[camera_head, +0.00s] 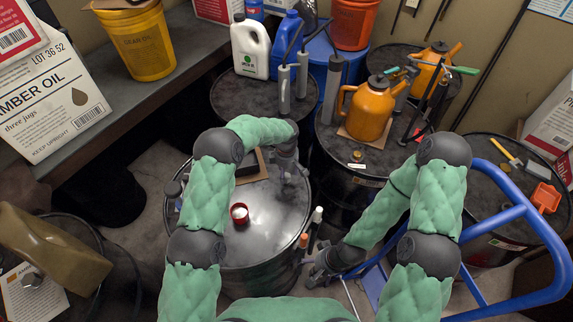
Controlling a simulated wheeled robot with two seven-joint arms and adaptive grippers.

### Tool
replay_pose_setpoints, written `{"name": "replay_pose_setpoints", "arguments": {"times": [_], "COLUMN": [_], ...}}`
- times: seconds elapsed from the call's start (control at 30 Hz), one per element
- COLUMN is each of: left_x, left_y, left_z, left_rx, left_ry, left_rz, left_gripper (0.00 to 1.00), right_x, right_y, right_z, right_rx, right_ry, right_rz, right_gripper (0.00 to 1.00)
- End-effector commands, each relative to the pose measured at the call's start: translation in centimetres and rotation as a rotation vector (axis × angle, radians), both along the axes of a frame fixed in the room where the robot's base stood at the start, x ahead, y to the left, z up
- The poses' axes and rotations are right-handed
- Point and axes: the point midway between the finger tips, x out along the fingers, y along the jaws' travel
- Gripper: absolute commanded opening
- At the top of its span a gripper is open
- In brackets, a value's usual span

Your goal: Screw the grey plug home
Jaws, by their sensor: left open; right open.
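The drum (270,225) in front of me has a shiny grey-black top. A red ring with a pale centre (239,213) sits on that top. My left gripper (291,180) is open over the drum's far right part, fingers pointing down. I cannot make out the grey plug for certain; it may be hidden under or between those fingers. My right gripper (317,271) is open and low, beside the drum's near right side, apart from the red ring.
A dark block on a brown board (265,164) lies at the drum's far side, partly behind my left arm. Slim bottles (317,215) stand by its right edge. An orange can (367,112) stands on a drum behind. A blue rail (520,205) curves at right.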

Motion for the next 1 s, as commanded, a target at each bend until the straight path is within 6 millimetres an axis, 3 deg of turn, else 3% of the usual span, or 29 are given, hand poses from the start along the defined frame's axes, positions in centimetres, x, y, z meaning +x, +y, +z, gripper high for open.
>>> {"name": "replay_pose_setpoints", "arguments": {"times": [0.23, 0.6, 0.67, 0.83, 1.0], "left_x": [0.0, 0.0, 0.0, 0.0, 0.0], "left_y": [0.0, 0.0, 0.0, 0.0, 0.0], "left_z": [-2.5, -3.0, -3.0, -3.0, -3.0], "left_rx": [0.000, 0.000, 0.000, 0.000, 0.000], "left_ry": [0.000, -0.001, 0.000, 0.000, 0.000], "left_rz": [0.000, 0.000, 0.000, -0.001, -0.008], "left_gripper": [0.61, 0.61, 0.49, 0.01, 0.00], "right_x": [0.0, 0.0, 0.0, 0.0, 0.0], "right_y": [0.0, 0.0, 0.0, 0.0, 0.0], "right_z": [0.2, 0.2, 0.2, 0.2, 0.1], "right_rx": [0.000, 0.000, 0.000, 0.000, 0.000], "right_ry": [0.000, 0.000, 0.000, 0.000, 0.000], "right_rz": [0.000, 0.000, 0.000, 0.000, 0.000], "right_gripper": [0.90, 0.90, 0.90, 0.90, 0.90]}}
